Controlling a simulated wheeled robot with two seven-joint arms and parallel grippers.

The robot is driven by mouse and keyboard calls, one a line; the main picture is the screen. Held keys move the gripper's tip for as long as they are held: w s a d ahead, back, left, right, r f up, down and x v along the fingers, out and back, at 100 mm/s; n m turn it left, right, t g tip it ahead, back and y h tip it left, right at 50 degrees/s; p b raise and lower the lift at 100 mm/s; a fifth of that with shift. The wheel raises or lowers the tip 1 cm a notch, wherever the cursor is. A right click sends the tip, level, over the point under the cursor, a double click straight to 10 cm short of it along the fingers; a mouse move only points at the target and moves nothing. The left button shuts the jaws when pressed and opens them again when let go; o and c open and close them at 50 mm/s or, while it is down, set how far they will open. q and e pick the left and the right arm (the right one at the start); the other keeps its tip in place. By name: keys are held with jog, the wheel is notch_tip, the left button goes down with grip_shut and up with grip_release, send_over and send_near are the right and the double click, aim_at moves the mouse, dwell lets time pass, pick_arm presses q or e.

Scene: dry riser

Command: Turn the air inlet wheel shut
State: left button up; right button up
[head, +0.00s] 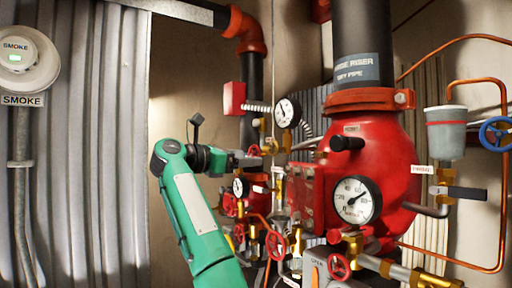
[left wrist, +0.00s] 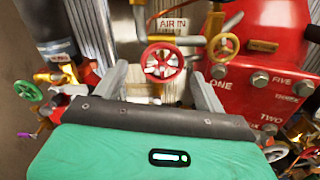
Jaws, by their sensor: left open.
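The air inlet wheel (left wrist: 162,62) is a small red spoked handwheel just below the "AIR IN" label (left wrist: 174,24) in the left wrist view. My left gripper (left wrist: 159,73) is open, with one grey finger on each side of the wheel in that view. I cannot tell whether either finger touches it. In the head view, my left gripper (head: 257,160) reaches in from the left at the pipework beside the red valve body. A small red wheel (head: 254,150) shows at its tip there, partly hidden. My right gripper is not in view.
The red valve body (head: 385,150) with a pressure gauge (head: 357,200) stands right of the gripper. Other handwheels are close by: red ones (head: 275,245) below, a blue one (head: 495,133) at far right. Pipes crowd the area; the corrugated wall (head: 100,150) side is free.

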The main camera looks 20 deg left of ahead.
aim_at(252, 156)
pick_arm(q)
jog(key=shift+w+d+r+p, duration=0.25)
jog(key=shift+w+d+p, duration=0.35)
jog(key=shift+w+d, duration=0.4)
jog(key=shift+w, duration=0.05)
jog(key=shift+w+d+f+p, duration=0.1)
jog(key=shift+w+d+p, duration=0.15)
jog(key=shift+w+p, duration=0.05)
jog(key=shift+w+f, duration=0.1)
jog(key=shift+w, duration=0.05)
jog(key=c, duration=1)
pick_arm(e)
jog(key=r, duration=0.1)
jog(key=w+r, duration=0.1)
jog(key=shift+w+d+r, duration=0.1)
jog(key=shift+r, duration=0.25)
